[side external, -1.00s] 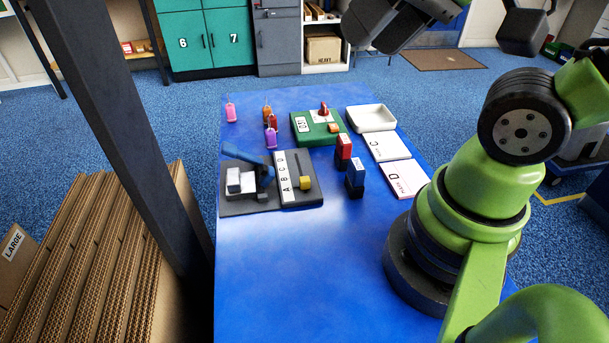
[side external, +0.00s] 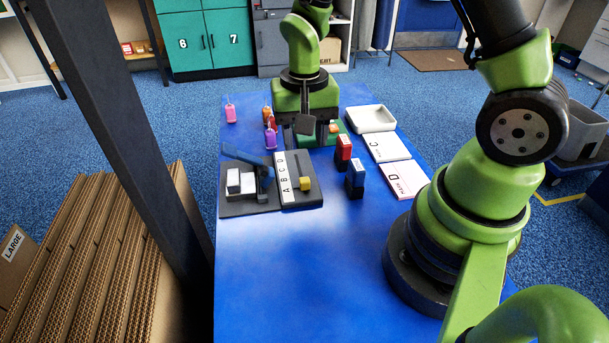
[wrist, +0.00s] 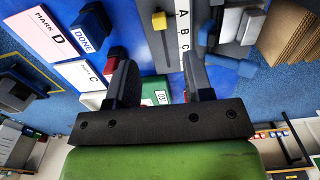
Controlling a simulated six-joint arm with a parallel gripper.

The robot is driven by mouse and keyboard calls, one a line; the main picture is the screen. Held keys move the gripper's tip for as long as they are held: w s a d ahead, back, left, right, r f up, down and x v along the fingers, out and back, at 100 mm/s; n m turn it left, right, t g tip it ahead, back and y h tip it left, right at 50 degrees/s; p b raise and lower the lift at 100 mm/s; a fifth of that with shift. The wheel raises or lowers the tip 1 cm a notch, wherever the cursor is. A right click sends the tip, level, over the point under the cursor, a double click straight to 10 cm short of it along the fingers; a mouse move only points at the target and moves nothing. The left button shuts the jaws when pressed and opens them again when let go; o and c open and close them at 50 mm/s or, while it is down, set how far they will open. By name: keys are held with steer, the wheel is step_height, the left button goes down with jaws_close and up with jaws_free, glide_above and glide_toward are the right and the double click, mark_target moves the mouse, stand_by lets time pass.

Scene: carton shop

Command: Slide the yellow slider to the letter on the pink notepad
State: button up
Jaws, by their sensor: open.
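The yellow slider (side external: 305,184) is a small block on a dark panel with a slot, beside the A end of a white strip lettered A, B, C, D (side external: 284,178). It also shows near the top of the wrist view (wrist: 159,20). The pink notepad (side external: 403,185) lies at the table's right edge and shows a D; in the wrist view it (wrist: 45,28) reads "MARK D". My gripper (side external: 306,139) is open and empty over the far part of the table, beyond the slider panel. In the wrist view the slider shows ahead, beyond the gap between the fingers (wrist: 158,78).
A red block (side external: 343,150) and a blue block (side external: 355,180) stand right of the panel. A white pad with C (side external: 390,147) and a white tray (side external: 372,119) lie behind the pink notepad. A lever device (side external: 245,185) and colored tags (side external: 231,113) are left. The near table is clear.

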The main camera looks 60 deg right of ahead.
mark_target(304, 179)
step_height(304, 179, down, 10)
steer(key=shift+r, duration=0.2)
stand_by(0.3)
jaws_close()
